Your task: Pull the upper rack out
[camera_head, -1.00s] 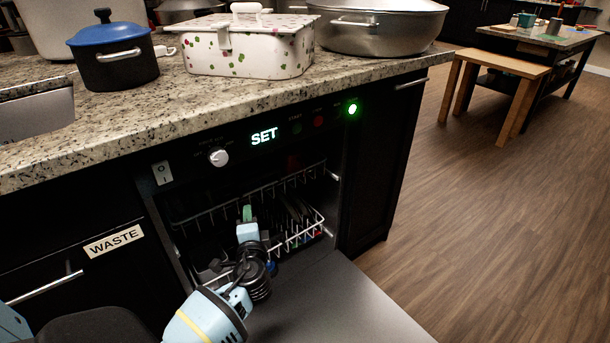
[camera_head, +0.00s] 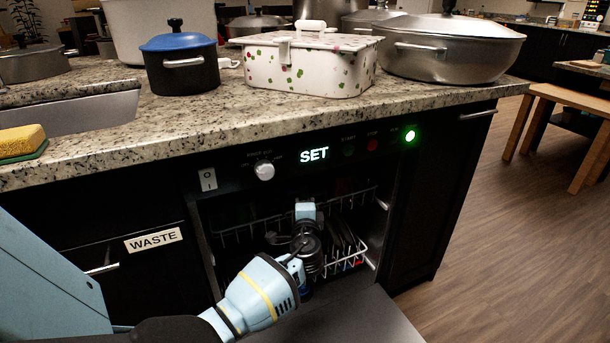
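The open dishwasher is below the counter. Its upper rack (camera_head: 240,232), a white wire rack with upright tines, sits inside the dark cavity. My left gripper (camera_head: 306,208) reaches into the opening at the front of this rack and overlaps its middle. The fingertips are hidden or too dark to make out, so I cannot tell whether they are open or touching the wire. A lower rack (camera_head: 352,264) holding plates shows beneath, to the right of my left wrist. My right gripper is not in view.
The lowered dishwasher door (camera_head: 365,318) lies under my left arm. Above are the granite counter edge (camera_head: 420,112) and the control panel reading SET. A blue-lidded pot (camera_head: 182,68), a floral box (camera_head: 300,72) and a large steel pan (camera_head: 450,50) stand on the counter.

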